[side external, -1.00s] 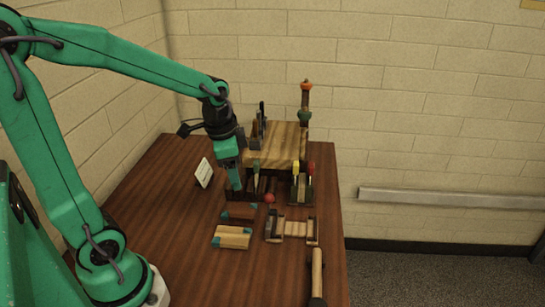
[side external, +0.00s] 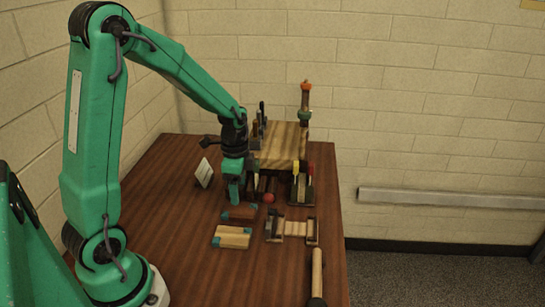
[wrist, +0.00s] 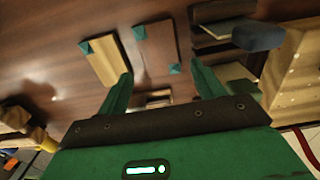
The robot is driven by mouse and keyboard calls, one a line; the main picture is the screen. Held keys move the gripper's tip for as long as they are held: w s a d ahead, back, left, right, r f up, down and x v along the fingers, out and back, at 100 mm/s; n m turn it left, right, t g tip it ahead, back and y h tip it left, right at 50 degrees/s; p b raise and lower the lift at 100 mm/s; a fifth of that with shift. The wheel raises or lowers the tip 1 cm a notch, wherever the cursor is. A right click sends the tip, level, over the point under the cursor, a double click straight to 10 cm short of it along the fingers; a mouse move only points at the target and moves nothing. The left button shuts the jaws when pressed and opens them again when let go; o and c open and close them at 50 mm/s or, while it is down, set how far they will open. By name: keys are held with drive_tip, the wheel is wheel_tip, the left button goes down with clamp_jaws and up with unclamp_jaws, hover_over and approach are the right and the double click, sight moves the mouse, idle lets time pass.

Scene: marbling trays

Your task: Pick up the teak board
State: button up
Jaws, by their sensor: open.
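Two flat boards with teal corners lie on the table: a reddish-brown one (side external: 239,214) and a paler one (side external: 232,237) nearer the camera. The reddish-brown one fits teak better by colour. In the wrist view the brown board (wrist: 160,45) lies ahead of the fingers, with the pale board (wrist: 104,62) to its left. My gripper (side external: 234,199) points down just behind the brown board in the side view. It is open and empty, its green fingers (wrist: 162,72) apart. I cannot tell its exact height above the table.
A wooden block (side external: 281,143) with tools beside it stands behind the gripper. A red ball (side external: 268,198) lies close on the right. A small wooden frame (side external: 296,229) and a handled tool (side external: 317,268) are further right. A white card (side external: 204,172) stands left; the table's front left is clear.

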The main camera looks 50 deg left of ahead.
sight(239, 209)
drive_tip(key=shift+f, duration=1)
drive_tip(key=shift+f, duration=0.1)
drive_tip(key=shift+s+f, duration=0.1)
drive_tip(key=shift+f, duration=2.4)
drive_tip(key=shift+c, duration=0.5)
drive_tip(key=c, duration=0.7)
